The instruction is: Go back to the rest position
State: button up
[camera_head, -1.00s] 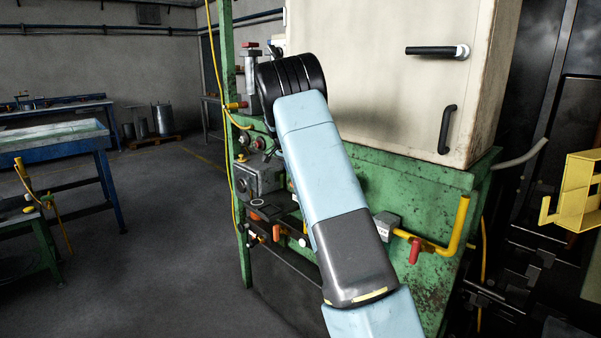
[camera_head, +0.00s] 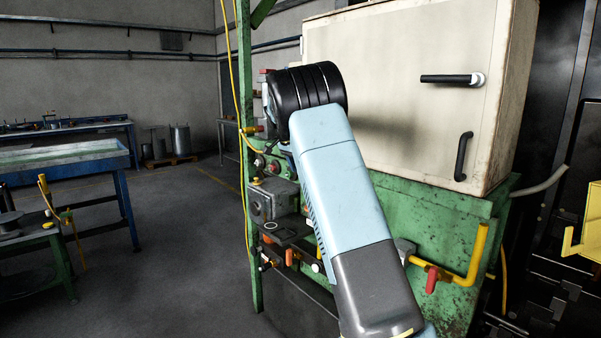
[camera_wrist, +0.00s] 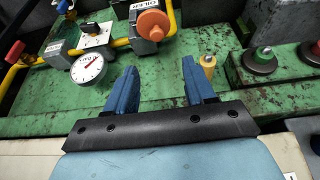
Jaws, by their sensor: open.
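My gripper (camera_wrist: 158,88) shows in the wrist view with its two blue fingers apart and nothing between them. The fingers point at a worn green panel (camera_wrist: 150,115). In the head view my light blue arm runs up across the front of the green machine (camera_head: 440,215), and its black wrist end covers the gripper. A yellow fitting (camera_wrist: 208,64) stands just beside the right finger.
A cream cabinet (camera_head: 400,100) with black handles sits on the green machine. A yellow pipe (camera_head: 472,255) with a red valve handle (camera_head: 431,280) juts out at its right. Blue workbenches (camera_head: 60,165) and open grey floor (camera_head: 170,270) lie to the left.

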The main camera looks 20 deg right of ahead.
jog(key=shift+s, duration=0.1)
dwell(0.3)
jog(key=s+a+r+n+t+y, duration=0.1)
jog(key=s+a+r+n, duration=0.15)
jog(key=s, duration=0.65)
jog(key=s+a+r+n+y, duration=0.15)
jog(key=s+r, duration=0.25)
jog(key=s, duration=0.5)
jog(key=s+a+r+n+t+y, duration=0.1)
jog(key=s+r+n, duration=0.2)
jog(key=s, duration=0.5)
jog(key=s+a+f+n, duration=0.2)
jog(key=s, duration=0.6)
jog(key=s+a+f+n+t, duration=0.1)
jog(key=s+a+f+n, duration=0.1)
jog(key=s, duration=0.7)
jog(key=s+a+f+n+t, duration=0.1)
jog(key=s+a+f+n, duration=0.2)
jog(key=s, duration=0.6)
jog(key=shift+s+y, duration=0.25)
jog(key=shift+y, duration=0.2)
jog(key=shift+c, duration=0.7)
